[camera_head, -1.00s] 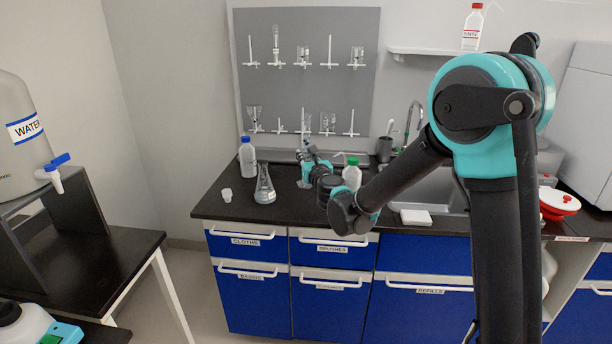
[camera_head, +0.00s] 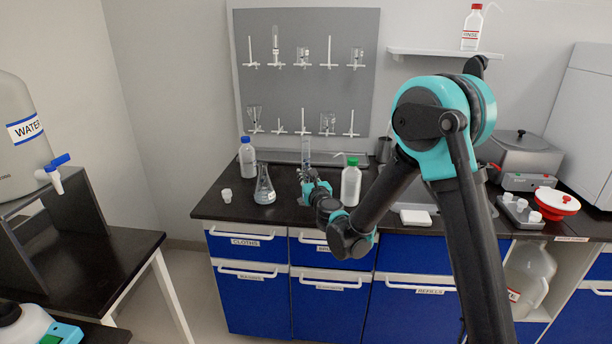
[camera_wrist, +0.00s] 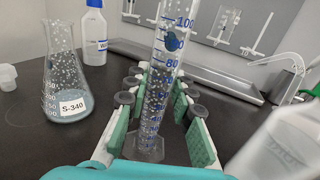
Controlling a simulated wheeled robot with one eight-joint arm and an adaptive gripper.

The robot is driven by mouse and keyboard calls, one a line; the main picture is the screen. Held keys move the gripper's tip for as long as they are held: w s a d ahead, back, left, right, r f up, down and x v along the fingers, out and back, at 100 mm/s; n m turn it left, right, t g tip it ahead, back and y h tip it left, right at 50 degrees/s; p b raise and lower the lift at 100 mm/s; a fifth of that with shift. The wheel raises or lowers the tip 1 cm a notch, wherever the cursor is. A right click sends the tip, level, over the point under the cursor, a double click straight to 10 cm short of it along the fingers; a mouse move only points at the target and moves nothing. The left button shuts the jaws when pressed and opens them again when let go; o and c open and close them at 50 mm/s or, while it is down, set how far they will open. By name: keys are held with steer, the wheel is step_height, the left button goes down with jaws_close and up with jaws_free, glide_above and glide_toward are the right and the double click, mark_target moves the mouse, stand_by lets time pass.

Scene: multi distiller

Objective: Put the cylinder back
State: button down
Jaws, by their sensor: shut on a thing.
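A clear graduated cylinder (camera_wrist: 158,95) with blue markings stands between my gripper's green finger pads in the wrist view, its base (camera_wrist: 146,146) at or near the dark counter. It also shows as a thin upright shape in the head view (camera_head: 306,150). My gripper (camera_head: 308,180) is shut on it; in the wrist view the pads (camera_wrist: 160,118) are on either side of it. A grey pegboard (camera_head: 330,85) with white pegs hangs on the wall behind, with several glass pieces on it and some bare pegs.
A flask labelled S-340 (camera_wrist: 68,85) and a blue-capped bottle (camera_head: 247,157) stand left of the cylinder. A green-capped bottle (camera_head: 351,182) stands close to its right. A small white cup (camera_head: 227,196) is further left. A tray (camera_wrist: 200,72) lies behind.

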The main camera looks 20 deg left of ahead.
steer(key=c, duration=1.3)
jaws_free()
steer(key=shift+r, duration=0.1)
steer(key=v, duration=1.2)
steer(key=shift+r, duration=0.1)
